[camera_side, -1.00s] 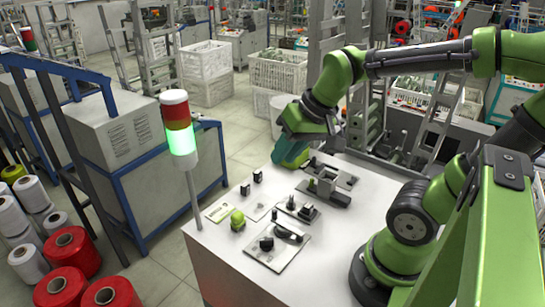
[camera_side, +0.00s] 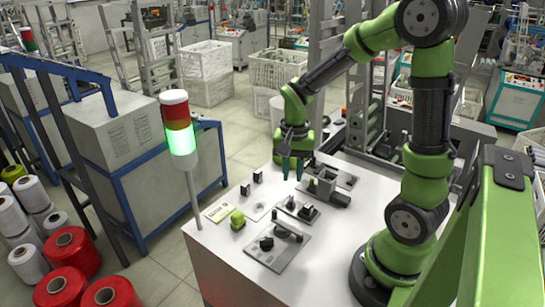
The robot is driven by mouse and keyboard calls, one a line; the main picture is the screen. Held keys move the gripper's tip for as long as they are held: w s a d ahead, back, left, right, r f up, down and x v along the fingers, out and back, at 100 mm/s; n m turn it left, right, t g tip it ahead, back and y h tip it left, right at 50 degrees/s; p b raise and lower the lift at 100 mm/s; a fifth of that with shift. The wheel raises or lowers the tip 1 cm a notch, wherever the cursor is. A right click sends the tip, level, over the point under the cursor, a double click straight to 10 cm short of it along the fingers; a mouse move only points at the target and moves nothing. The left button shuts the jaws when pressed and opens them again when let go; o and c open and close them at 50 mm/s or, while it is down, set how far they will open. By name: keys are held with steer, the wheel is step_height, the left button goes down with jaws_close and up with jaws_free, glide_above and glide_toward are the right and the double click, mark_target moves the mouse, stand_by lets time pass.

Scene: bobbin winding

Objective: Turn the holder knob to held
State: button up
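My gripper (camera_side: 292,177) points down above the back of the white table (camera_side: 225,258). Its two teal fingers look apart, with nothing visible between them. A grey plate at the front (camera_side: 278,258) carries a black knob (camera_side: 266,243) and a dark curved part. Behind it is a small dark fixture (camera_side: 299,211) with upright pegs. The gripper appears clear of these parts.
A signal tower (camera_side: 178,130) glows green at the left edge. Red spools (camera_side: 75,248) stand on the floor. The table's front left strip is bare.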

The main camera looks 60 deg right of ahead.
mark_target(291, 198)
step_height(291, 198, down, 9)
steer(key=shift+r, duration=0.15)
jaws_close()
